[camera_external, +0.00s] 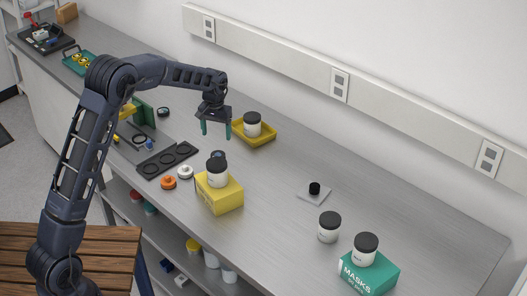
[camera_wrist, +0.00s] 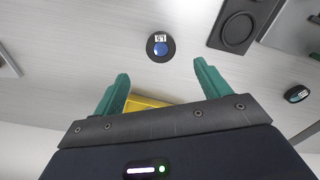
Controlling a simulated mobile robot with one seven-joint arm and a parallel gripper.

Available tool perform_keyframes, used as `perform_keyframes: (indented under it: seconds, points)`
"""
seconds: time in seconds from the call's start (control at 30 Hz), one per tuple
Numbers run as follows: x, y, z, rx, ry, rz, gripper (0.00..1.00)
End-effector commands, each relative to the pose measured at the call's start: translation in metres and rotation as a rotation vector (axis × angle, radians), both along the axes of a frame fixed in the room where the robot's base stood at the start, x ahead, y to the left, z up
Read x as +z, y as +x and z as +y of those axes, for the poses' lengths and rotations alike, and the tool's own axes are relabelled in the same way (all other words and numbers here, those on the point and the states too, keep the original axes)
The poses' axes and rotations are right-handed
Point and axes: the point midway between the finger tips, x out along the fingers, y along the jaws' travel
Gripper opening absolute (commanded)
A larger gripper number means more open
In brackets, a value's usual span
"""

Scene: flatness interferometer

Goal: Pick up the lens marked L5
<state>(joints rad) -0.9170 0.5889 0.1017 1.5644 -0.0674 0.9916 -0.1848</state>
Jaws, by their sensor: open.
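A small round lens (camera_wrist: 160,48) with a black rim, blue middle and small white label lies on the bench, ahead of my fingertips in the wrist view. Its label is too small to read surely. In the external view it shows partly (camera_external: 218,154) behind a dark-lidded jar. Another dark round piece with a label (camera_wrist: 297,93) lies at the right in the wrist view; it also shows in the external view (camera_external: 163,112). My gripper (camera_external: 215,131) has green fingers pointing down, apart and empty above the bench. It also shows in the wrist view (camera_wrist: 161,74).
A yellow tray (camera_external: 262,141) with a jar stands right of my gripper. A yellow box (camera_external: 222,200) bears another jar close to the lens. A black holder with round recesses (camera_external: 167,160) lies left. Bench space at the middle right is mostly clear.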

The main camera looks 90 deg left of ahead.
Motion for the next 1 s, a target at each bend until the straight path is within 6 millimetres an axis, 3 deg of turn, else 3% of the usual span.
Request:
perform_keyframes:
  seconds: [0.3,0.53,0.83,1.0]
  points:
    - [-0.043,0.000,-0.001,0.000,-0.002,0.002,0.75]
    - [-0.056,0.000,0.000,-0.001,-0.001,0.000,0.75]
    - [-0.094,0.000,0.003,0.000,-0.001,0.000,0.75]
    - [-0.098,0.000,0.003,-0.001,0.000,0.000,0.75]
